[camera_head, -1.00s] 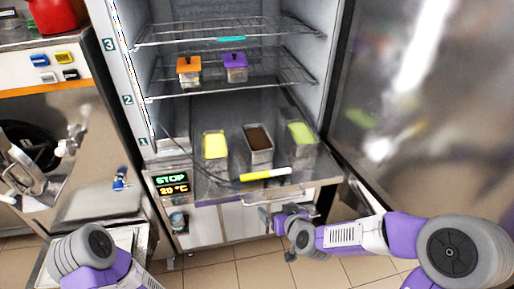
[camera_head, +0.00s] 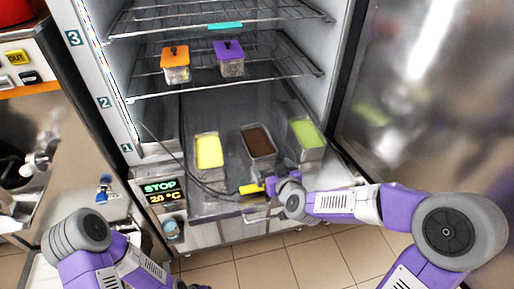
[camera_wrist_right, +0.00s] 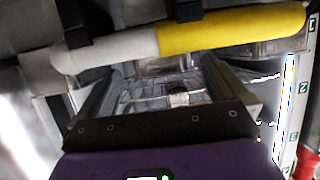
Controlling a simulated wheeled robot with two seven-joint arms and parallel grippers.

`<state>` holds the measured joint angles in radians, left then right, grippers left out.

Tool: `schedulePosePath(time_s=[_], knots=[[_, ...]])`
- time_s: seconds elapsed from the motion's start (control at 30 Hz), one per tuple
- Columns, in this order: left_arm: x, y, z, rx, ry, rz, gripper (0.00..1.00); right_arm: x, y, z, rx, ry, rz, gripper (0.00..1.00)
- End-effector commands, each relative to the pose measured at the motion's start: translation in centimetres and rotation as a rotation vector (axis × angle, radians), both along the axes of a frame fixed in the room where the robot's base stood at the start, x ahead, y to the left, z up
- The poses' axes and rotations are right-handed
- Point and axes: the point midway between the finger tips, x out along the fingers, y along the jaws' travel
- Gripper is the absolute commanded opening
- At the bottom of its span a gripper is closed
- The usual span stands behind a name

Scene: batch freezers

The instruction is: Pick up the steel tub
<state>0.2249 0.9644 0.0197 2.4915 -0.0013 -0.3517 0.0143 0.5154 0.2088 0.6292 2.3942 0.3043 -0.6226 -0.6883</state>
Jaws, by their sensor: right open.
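Three steel tubs stand in a row on the freezer's bottom level in the head view: one with yellow filling (camera_head: 207,178), one with brown filling (camera_head: 262,163), and one with pale green filling (camera_head: 312,154). Which one the task means cannot be told. My right gripper (camera_head: 268,187) is in front of the brown tub, at the freezer's front edge, beside the yellow-and-white probe. It is open, its dark fingers apart in the right wrist view (camera_wrist_right: 163,85), with nothing seen held. My left arm shows at the lower left; its gripper is out of view.
The yellow-and-white probe (camera_head: 252,189) lies across the front and crosses the top of the right wrist view (camera_wrist_right: 230,32). Its cable runs left past the yellow tub. A wire shelf (camera_head: 285,72) above holds an orange-lidded box (camera_head: 175,60) and a purple-lidded box (camera_head: 229,57). The open door (camera_head: 430,100) bounds the right.

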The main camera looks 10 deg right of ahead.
Motion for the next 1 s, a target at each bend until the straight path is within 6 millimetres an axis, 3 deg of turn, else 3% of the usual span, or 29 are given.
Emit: schedulePosePath(time_s=[0.33,0.67,1.0], knots=[[0.1,0.0,-0.5,0.0,-0.001,0.0,0.43,3.8,0.6,-1.7,0.003,0.0,0.0,1.0],[0.1,0.0,-0.5,0.0,-0.001,0.0,0.43,4.3,0.6,-1.9,0.001,-0.001,0.0,1.0],[0.1,0.0,-0.5,0.0,-0.001,0.0,0.43,4.3,0.6,-1.9,0.001,0.0,0.0,0.49]])
